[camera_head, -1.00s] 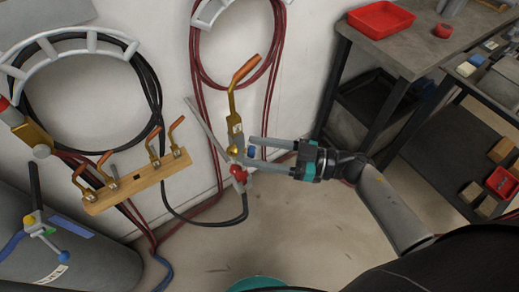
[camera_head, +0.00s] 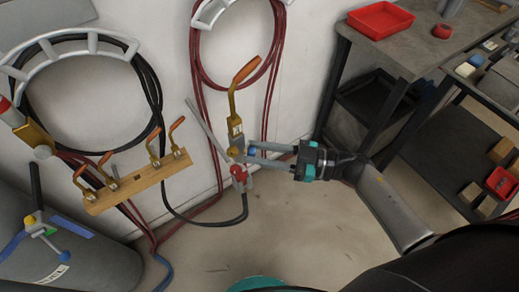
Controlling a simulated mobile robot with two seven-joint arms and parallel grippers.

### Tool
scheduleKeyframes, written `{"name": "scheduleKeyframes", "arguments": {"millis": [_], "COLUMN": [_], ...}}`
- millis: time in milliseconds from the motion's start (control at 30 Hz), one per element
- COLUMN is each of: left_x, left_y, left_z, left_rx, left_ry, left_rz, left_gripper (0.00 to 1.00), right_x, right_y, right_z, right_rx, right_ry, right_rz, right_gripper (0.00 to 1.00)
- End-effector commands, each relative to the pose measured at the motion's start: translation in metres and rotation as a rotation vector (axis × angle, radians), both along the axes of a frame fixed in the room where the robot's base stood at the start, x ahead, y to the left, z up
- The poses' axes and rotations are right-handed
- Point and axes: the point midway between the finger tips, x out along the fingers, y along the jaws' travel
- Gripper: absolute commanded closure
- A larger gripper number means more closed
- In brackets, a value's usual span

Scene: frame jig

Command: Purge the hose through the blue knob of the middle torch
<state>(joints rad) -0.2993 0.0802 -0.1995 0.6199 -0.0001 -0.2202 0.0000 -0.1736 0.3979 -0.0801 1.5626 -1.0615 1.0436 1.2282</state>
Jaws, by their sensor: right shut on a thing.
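The middle torch (camera_head: 235,128) stands upright near the wall, with a brass body, a curved copper-orange tip, a red knob (camera_head: 238,172) low down and a blue knob (camera_head: 252,152) on its right side. My right gripper (camera_head: 251,153) comes in from the right, its two long grey fingers on either side of the blue knob and shut on it. The fingers partly hide the knob. My left gripper is not in the head view.
A wooden rack (camera_head: 136,186) with several smaller torch tips is to the left. Black and red hoses (camera_head: 192,65) hang on the wall. A grey cylinder (camera_head: 95,262) stands at lower left. A workbench (camera_head: 395,50) with a red tray (camera_head: 380,19) is at upper right. The central floor is clear.

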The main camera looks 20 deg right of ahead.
Motion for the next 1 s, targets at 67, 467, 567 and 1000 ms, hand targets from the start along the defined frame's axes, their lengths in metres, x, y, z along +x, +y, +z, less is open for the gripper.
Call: {"name": "scheduleKeyframes", "arguments": {"millis": [67, 467, 567, 1000], "left_x": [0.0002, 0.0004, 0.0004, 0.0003], "left_y": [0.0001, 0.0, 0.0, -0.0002], "left_z": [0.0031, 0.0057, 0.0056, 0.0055], "left_rx": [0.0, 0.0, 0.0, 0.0], "left_ry": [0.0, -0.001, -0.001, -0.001], "left_rz": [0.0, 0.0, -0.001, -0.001], "left_gripper": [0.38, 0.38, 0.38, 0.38], "right_x": [-0.0001, -0.0004, -0.0004, -0.0004], "right_y": [-0.0007, -0.0002, -0.0003, -0.0001], "right_z": [0.0004, -0.0006, -0.0007, -0.0006], "right_rx": [-0.033, -0.129, -0.13, -0.128], "right_ry": [-0.053, -0.243, -0.246, -0.243], "right_rz": [0.001, 0.0, -0.001, -0.001], "right_gripper": [1.0, 1.0, 1.0, 0.4]}}
